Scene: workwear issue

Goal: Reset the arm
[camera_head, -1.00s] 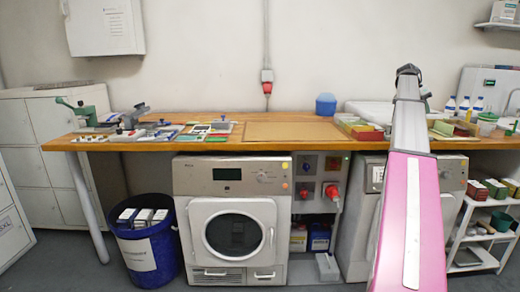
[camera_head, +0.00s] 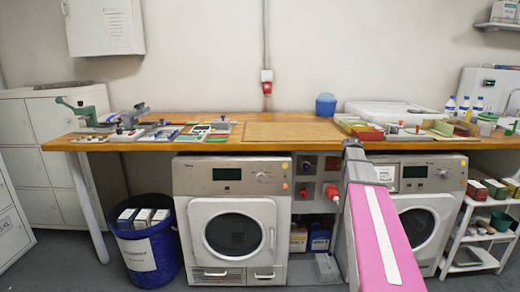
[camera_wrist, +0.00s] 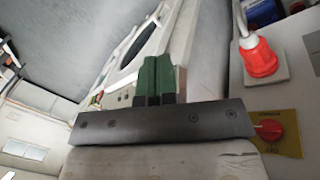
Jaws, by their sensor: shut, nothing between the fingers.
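My gripper (camera_wrist: 154,78) shows in the wrist view with its two green fingers together and nothing between them. The fingers point towards the front of a white appliance, and a red plug on a grey plate is to their right. The gripper itself cannot be made out there.
Two white machines stand under the worktop, one at the middle (camera_head: 240,188) and one at the right (camera_head: 450,172). Red sockets (camera_head: 331,190) sit between them. A blue bin (camera_head: 150,258) is at the left, a white shelf trolley (camera_head: 482,246) at the right. The worktop's middle is clear.

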